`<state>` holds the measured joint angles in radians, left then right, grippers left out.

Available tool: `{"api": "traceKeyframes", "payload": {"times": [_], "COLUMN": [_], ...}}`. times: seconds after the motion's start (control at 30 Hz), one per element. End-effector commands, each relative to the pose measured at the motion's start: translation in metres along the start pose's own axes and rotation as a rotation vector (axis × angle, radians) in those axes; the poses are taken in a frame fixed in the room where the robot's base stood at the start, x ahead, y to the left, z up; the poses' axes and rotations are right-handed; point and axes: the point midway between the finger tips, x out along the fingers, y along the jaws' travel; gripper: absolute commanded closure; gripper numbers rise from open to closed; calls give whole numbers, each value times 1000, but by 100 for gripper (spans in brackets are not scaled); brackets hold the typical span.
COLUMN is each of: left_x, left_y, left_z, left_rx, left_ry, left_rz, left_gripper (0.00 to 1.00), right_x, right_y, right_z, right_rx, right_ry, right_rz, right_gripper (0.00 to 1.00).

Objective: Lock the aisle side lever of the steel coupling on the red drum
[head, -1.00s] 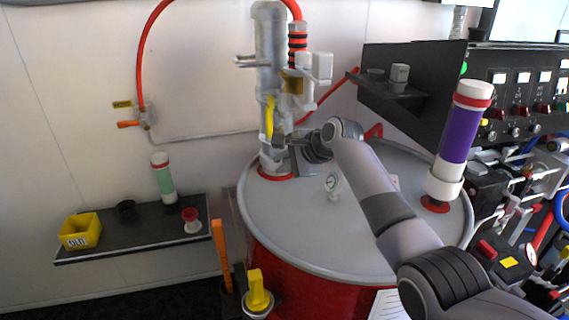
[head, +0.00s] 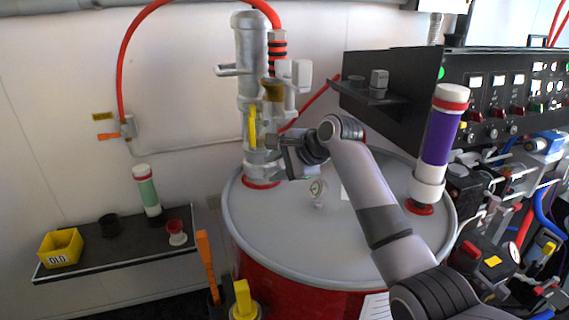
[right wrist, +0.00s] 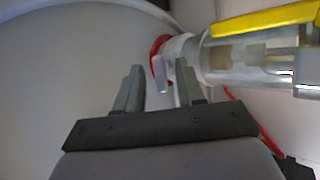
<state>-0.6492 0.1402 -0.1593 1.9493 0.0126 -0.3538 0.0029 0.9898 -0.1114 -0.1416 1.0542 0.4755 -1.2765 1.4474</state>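The steel coupling (head: 258,165) sits at the foot of the upright metal pump tube (head: 250,60), over a red ring on the red drum's grey lid (head: 270,225). A yellow handle (head: 252,127) stands upright just above it. My right gripper (head: 270,142) is beside the coupling on its right. In the right wrist view my right gripper (right wrist: 159,68) is open. A small silver lever (right wrist: 162,76) of the coupling (right wrist: 180,50) shows between the fingertips; contact cannot be told. The yellow handle (right wrist: 265,20) is at the top right there. My left gripper is not in view.
A purple cylinder (head: 440,140) stands at the lid's right. A black shelf (head: 120,240) with a yellow bin (head: 60,248) is at left. A control panel (head: 500,95) is at right.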

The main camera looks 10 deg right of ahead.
Motion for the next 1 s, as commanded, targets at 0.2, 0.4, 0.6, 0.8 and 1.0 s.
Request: {"api": "traceKeyframes", "payload": {"times": [0.2, 0.4, 0.6, 0.8, 1.0], "left_x": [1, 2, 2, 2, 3], "left_y": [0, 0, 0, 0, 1], "left_z": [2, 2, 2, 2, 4], "left_rx": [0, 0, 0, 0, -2], "left_ry": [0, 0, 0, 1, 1], "left_rz": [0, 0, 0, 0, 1], "left_gripper": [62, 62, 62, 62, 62], "right_x": [-22, -30, -31, -31, -31], "right_y": [0, 1, 1, 0, 6], "right_z": [-1, 0, 0, 0, -11], "right_rx": [0, 1, 1, 1, 79], "right_ry": [1, 0, 0, 0, -13], "right_rz": [-1, 1, 1, 1, -39], "right_gripper": [62, 62, 62, 100, 100]}}
